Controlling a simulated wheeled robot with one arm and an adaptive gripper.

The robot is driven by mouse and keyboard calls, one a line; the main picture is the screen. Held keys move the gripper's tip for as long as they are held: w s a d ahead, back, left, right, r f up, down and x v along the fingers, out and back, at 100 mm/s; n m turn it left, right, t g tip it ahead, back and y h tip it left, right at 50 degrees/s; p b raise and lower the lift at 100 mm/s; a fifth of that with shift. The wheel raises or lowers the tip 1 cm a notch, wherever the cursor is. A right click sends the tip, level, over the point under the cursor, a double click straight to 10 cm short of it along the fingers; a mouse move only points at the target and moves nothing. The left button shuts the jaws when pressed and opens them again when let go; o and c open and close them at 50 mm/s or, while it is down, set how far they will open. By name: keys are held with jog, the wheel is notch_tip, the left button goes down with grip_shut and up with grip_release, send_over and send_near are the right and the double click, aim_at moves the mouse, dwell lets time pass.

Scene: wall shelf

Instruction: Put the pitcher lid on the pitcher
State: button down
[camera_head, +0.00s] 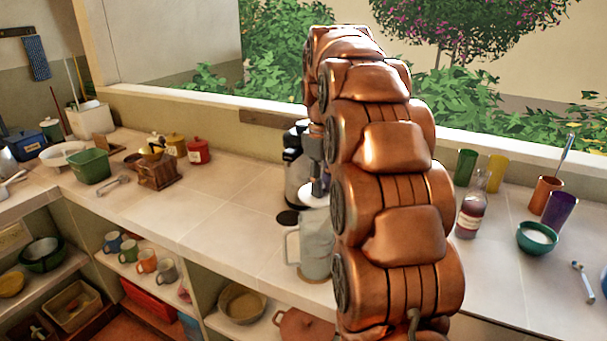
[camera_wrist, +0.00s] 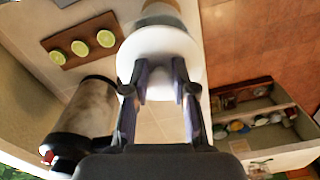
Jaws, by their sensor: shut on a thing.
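The pitcher (camera_head: 317,248) is a clear, pale vessel with a handle on its left side; it stands upright near the counter's front edge, partly hidden by my arm. My gripper (camera_wrist: 160,82) is shut on the round white pitcher lid (camera_wrist: 160,46), with its fingers at the lid's middle. The lid also shows as a small pale piece left of my arm in the head view (camera_head: 320,190), above the pitcher and seemingly apart from it. In the wrist view, part of a vessel shows past the lid at the top, probably the pitcher; the lid hides the rest.
A steel and black appliance (camera_head: 297,170) stands close behind the pitcher, and a dark round piece (camera_head: 288,217) lies beside it. A board (camera_wrist: 62,49) with lime slices shows in the wrist view. A bottle (camera_head: 471,212) and a teal bowl (camera_head: 537,238) stand to the right. The left-middle counter is clear.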

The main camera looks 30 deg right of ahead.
jog(key=shift+w+d+f, duration=0.1)
jog(key=shift+d+f, duration=0.05)
jog(key=shift+d, duration=0.05)
jog(key=shift+w+a+f+b, duration=0.1)
jog(key=shift+a+f+b, duration=0.2)
jog(key=shift+f, duration=0.35)
jog(key=shift+f+b, duration=0.9)
jog(key=shift+f, duration=1.1)
jog(key=shift+f+b, duration=0.35)
jog(key=shift+f, duration=0.1)
jog(key=c, duration=0.9)
grip_release()
jog(key=shift+o, duration=0.2)
